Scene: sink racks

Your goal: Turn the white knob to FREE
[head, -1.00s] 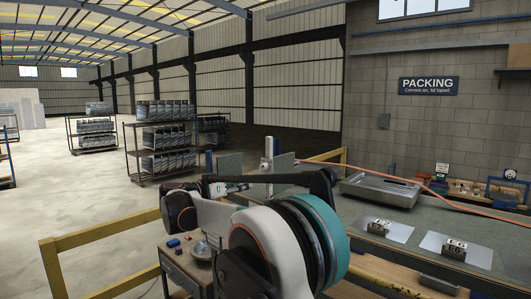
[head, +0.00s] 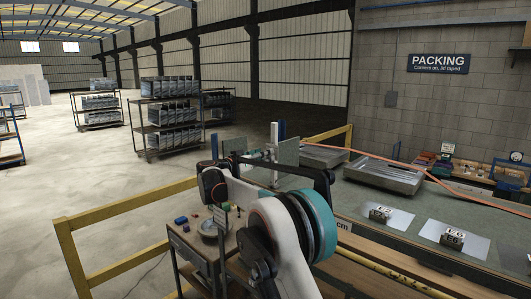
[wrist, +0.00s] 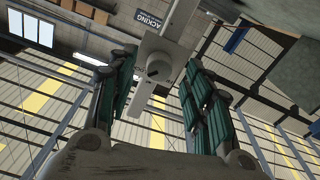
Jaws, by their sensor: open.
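In the wrist view a pale grey-white box (wrist: 166,50) sits on a bar, and a round knob (wrist: 157,68) with a dark mark faces me. No lettering such as FREE is readable on it. My gripper (wrist: 158,84) is open, with one green-padded finger left and one right of the knob in the picture. The knob appears beyond the fingertips with nothing between them; I cannot tell the exact gap. In the head view an upright pale post (head: 274,143) stands behind my arm at the bench's far end.
A green-topped bench (head: 375,207) runs to the right, with metal trays (head: 384,176) and an orange hose (head: 400,169). A yellow railing (head: 125,232) and a small cart (head: 192,252) are left of my arm. Open floor lies beyond, with loaded racks (head: 172,117).

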